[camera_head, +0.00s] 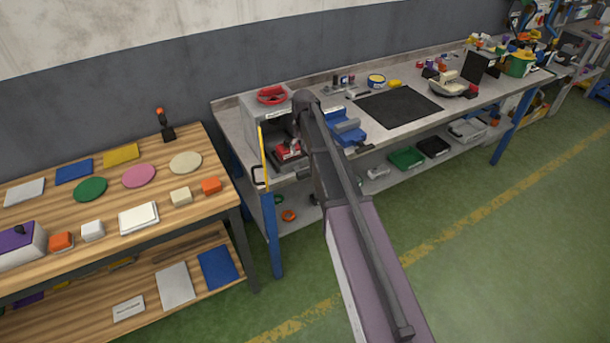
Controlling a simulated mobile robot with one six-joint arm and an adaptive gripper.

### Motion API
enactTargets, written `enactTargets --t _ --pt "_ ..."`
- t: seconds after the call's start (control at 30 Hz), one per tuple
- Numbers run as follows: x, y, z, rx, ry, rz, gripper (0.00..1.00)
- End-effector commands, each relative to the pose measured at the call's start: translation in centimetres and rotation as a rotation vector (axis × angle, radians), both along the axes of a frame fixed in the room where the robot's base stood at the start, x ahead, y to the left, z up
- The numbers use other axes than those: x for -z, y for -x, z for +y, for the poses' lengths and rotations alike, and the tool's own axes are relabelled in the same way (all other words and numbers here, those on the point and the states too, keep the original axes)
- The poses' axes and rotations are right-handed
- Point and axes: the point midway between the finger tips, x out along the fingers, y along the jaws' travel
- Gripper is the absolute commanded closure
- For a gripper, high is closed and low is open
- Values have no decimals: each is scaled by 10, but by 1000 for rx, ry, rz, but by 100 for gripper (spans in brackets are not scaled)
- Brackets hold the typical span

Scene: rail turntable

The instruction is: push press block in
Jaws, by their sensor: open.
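The likely press is a grey box-shaped frame (254,118) at the left end of the grey workbench, with a red ring-shaped part (272,95) on top. A red and dark block-like part (288,151) sits low in its open front. It is small, and I cannot tell how far in it is. My own arm crosses the middle of the picture and covers the right side of the frame. My gripper cannot be made out; the arm hides that area.
A yellow upright bar (263,158) stands at the press's front left. A blue vise-like object (345,128) is right of my arm, near a black mat (398,107). A wooden table (150,170) with flat coloured pieces stands at left. Green floor is clear at right.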

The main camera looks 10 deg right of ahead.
Motion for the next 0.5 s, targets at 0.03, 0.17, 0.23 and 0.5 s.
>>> enactTargets --t 0.03,0.17,0.23,0.5 --pt "8 0 0 0 0 0 0" --pt "18 0 0 0 0 0 0" --pt "24 0 0 -1 0 0 0" --pt "44 0 1 -1 0 0 0"
